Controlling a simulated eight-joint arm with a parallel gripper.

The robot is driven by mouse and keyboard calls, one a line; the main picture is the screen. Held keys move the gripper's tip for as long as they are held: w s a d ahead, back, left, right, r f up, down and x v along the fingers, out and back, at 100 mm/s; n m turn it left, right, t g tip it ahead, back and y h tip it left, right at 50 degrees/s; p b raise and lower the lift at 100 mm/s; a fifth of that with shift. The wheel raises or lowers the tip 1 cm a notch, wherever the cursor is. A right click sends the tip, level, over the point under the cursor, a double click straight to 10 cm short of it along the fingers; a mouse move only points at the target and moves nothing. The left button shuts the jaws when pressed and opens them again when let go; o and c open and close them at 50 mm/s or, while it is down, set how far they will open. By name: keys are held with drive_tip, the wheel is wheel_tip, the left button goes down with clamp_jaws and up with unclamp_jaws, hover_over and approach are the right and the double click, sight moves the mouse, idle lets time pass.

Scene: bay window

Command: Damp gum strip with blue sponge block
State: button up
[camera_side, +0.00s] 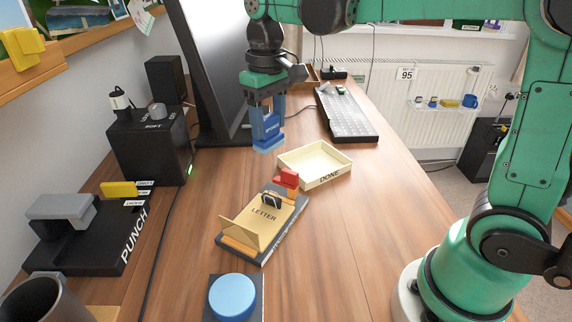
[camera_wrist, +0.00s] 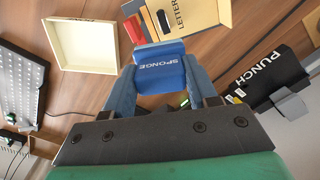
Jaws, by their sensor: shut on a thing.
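The blue sponge block (camera_side: 268,134) is held upright between the fingers of my gripper (camera_side: 267,118), which is shut on it. It hangs in the air above the desk, left of the cream tray and behind the letter stand. The wrist view shows the sponge block (camera_wrist: 162,72) with its SPONGE label between both fingers (camera_wrist: 160,84). The tan letter (camera_side: 264,214) lies on a dark stand, its flap (camera_side: 240,236) raised at the near end. It shows partly in the wrist view (camera_wrist: 196,12). I cannot make out the gum strip on the flap.
A red block (camera_side: 288,178) stands at the letter's far end. The cream DONE tray (camera_side: 312,183) looks empty. A round blue pad (camera_side: 232,296) sits in front. The black PUNCH unit (camera_side: 92,238) and SOFT box (camera_side: 152,145) stand left; the monitor (camera_side: 205,65) is close behind my gripper.

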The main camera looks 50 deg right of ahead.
drive_tip(key=shift+w+a+f+n, duration=0.15)
drive_tip(key=shift+a+f+n, duration=0.05)
drive_tip(key=shift+n, duration=0.5)
drive_tip(key=shift+w+a+f+n, duration=0.15)
drive_tip(key=shift+a+f+n, duration=1.1)
drive_tip(key=shift+f+n, duration=1.1)
drive_tip(key=shift+w+a+f+n, duration=0.2)
drive_tip(key=shift+a+f+n, duration=1.2)
drive_tip(key=shift+n, duration=1.65)
drive_tip(key=shift+w+a+f+n, duration=0.15)
drive_tip(key=shift+a+f+n, duration=0.9)
drive_tip(key=shift+f+n, duration=1.4)
drive_tip(key=shift+s+n, duration=0.2)
drive_tip(key=shift+n, duration=0.05)
drive_tip(key=shift+c, duration=0.6)
drive_tip(key=shift+s+d+f, duration=0.1)
drive_tip(key=shift+s, duration=0.25)
drive_tip(key=shift+s+d, duration=0.2)
drive_tip(key=shift+s, duration=0.8)
drive_tip(key=shift+s+d, duration=0.25)
drive_tip(key=shift+s, duration=0.7)
drive_tip(key=shift+s+d, duration=0.2)
drive_tip(key=shift+s, duration=0.8)
drive_tip(key=shift+w+a, duration=0.25)
drive_tip(key=shift+w, duration=0.9)
drive_tip(key=shift+w+a, duration=0.25)
drive_tip(key=shift+w, duration=0.95)
drive_tip(key=shift+w+a, duration=0.25)
drive_tip(key=shift+w, duration=0.9)
wheel_tip(320, 180, up, 8)
